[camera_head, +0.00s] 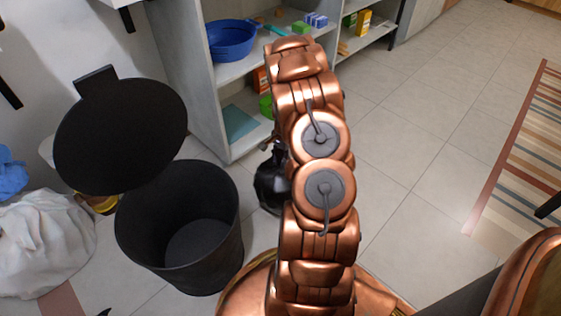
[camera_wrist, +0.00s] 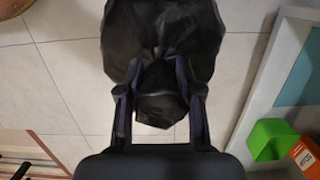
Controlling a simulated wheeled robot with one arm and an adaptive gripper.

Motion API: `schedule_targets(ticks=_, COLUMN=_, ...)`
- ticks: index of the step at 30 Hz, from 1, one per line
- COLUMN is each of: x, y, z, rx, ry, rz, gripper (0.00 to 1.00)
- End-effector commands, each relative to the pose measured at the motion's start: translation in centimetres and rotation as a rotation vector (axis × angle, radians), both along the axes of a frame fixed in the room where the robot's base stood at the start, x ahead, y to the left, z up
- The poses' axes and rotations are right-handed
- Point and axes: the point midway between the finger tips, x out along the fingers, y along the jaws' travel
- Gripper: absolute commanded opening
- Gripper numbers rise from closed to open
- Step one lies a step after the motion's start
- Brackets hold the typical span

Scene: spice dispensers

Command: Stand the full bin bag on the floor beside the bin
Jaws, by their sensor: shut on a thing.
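The bin bag (camera_wrist: 165,35) is black and glossy, and its gathered neck sits between the fingers of my gripper (camera_wrist: 160,98) in the wrist view. In the head view the bag (camera_head: 270,183) shows just left of my arm, which hides part of it and most of my gripper. My gripper is shut on the bag's neck. Floor tiles show around the bag; I cannot tell whether it touches the floor. The black bin (camera_head: 190,275) stands upright to the left of the bag, with its round lid (camera_head: 120,135) raised. The bin is empty inside.
A grey shelf unit (camera_head: 185,85) stands behind, holding a blue basin (camera_head: 232,40) and small boxes. A white sack (camera_head: 45,240) lies left of the bin. A striped rug (camera_head: 525,150) lies at the right. Tiled floor between shelf and rug is clear.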

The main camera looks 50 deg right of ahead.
Motion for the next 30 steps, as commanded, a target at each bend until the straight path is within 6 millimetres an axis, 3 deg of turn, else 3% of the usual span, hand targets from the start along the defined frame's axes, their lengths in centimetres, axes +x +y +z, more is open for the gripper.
schedule_targets(ticks=6, x=1.3, y=-1.7, z=-0.2, rx=-0.003, ry=-0.003, rz=0.001, gripper=0.00)
schedule_targets(ticks=17, x=1.8, y=-2.4, z=-0.4, rx=0.001, ry=0.001, rz=-0.001, gripper=0.00)
schedule_targets(ticks=24, x=1.8, y=-2.4, z=-3.4, rx=0.001, ry=0.001, rz=-0.001, gripper=0.00)
schedule_targets(ticks=30, x=1.9, y=-2.4, z=-3.8, rx=0.000, ry=0.000, rz=0.000, gripper=0.00)
